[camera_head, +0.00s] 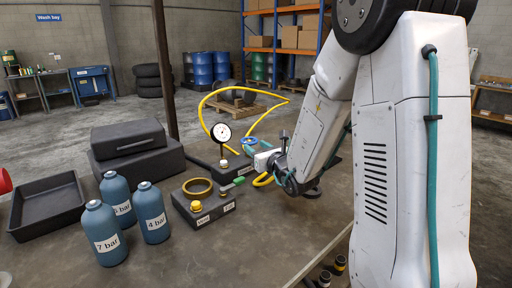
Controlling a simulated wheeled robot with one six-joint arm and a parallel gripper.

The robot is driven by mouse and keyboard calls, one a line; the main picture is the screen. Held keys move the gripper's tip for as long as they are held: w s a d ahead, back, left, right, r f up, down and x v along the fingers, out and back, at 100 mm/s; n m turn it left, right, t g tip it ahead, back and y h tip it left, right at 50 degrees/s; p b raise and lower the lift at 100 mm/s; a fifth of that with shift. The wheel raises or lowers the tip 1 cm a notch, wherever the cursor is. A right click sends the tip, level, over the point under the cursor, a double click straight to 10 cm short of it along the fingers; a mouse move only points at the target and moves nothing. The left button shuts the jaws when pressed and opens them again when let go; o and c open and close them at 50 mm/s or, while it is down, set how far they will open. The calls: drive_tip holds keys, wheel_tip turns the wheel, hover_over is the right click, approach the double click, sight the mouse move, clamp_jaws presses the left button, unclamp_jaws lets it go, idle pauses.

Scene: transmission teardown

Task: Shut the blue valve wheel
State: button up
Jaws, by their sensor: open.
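A small blue ring-shaped wheel (249,141) shows on the bench, just right of a round white-faced gauge (221,133). It seems to be the blue valve wheel; how far it is turned is too small to tell.
A dark block (203,203) with a yellow ring stands left of my gripper. Several blue bottles (105,232), a black tray (46,207) and a dark case (128,137) stand further left. The bench front (240,250) is mostly clear. A yellow hose (204,112) loops behind.

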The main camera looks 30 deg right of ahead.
drive_tip(key=s+a+r+n+y, duration=0.1)
drive_tip(key=a+r+n+y, duration=0.1)
drive_tip(key=a+n, duration=0.1)
drive_tip(key=s+a+r+n+g+y, duration=0.1)
drive_tip(key=a+r+n+y, duration=0.1)
drive_tip(key=a, duration=0.3)
drive_tip(key=s+a+r+n+y, duration=0.1)
drive_tip(key=a+r+n+y, duration=0.1)
drive_tip(key=a+n+y, duration=0.1)
drive_tip(key=shift+s+a+r+n+g+y, duration=0.2)
drive_tip(key=shift+a+n+g+y, duration=0.2)
drive_tip(key=shift+a+y, duration=0.25)
drive_tip(key=c, duration=0.4)
drive_tip(key=s+a+n+g+y, duration=0.4)
drive_tip(key=s+a+n+g, duration=0.9)
drive_tip(key=s+n, duration=0.4)
drive_tip(key=s+d+f+n+g+h, duration=0.1)
drive_tip(key=s+d+f+n+h, duration=0.4)
drive_tip(key=s+d+n+h, duration=0.45)
drive_tip(key=n+t, duration=1.6)
drive_tip(key=n, duration=0.4)
approach(246, 138)
drive_tip(key=w, duration=0.3)
drive_tip(key=w+a, duration=0.1)
drive_tip(key=w, duration=0.6)
drive_tip(key=shift+a+f, duration=0.2)
drive_tip(key=shift+a, duration=0.05)
